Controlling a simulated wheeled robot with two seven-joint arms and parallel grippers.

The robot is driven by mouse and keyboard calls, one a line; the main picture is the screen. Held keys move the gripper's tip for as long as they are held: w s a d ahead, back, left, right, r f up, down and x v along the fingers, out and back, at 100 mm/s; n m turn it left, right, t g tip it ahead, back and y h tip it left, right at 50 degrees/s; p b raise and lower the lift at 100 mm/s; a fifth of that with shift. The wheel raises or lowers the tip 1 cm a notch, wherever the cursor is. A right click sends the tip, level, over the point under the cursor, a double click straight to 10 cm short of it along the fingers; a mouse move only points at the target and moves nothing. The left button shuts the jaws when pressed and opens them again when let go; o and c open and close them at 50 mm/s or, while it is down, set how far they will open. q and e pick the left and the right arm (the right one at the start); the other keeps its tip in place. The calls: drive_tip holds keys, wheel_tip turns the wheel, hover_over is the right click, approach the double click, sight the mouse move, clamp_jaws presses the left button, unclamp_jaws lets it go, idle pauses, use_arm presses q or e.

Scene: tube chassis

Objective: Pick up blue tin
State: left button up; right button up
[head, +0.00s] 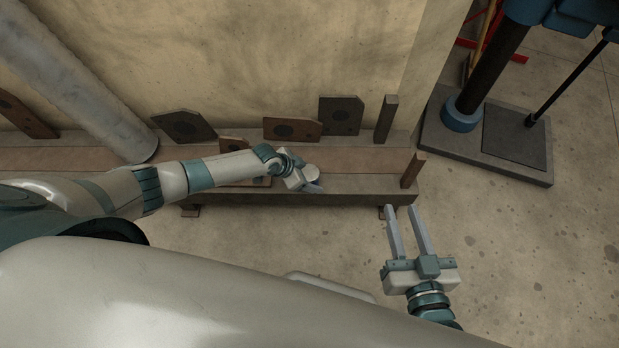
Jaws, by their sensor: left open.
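My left gripper (309,184) reaches over the low bench from the left, with its jaws pointing down and to the right. It is open. A small round pale-topped object (312,172) sits right at its fingers; it may be the top of the blue tin, but no clear blue side shows. I cannot tell whether the fingers touch it. My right gripper (403,210) is open and empty, in front of the bench's right end, with two long parallel fingers pointing up the picture.
The long low bench (350,188) runs along the wall. Dark and brown plates (341,115) lean at its back, with upright posts (386,118) at the right. A grey pipe (90,90) stands at left. A blue and black machine base (455,140) is at right. Floor in front is clear.

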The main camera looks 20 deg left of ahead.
sight(313, 179)
drive_tip(key=shift+r, duration=0.1)
idle(0.4)
use_arm(q)
drive_tip(key=c, duration=1.3)
drive_tip(key=shift+r, duration=0.15)
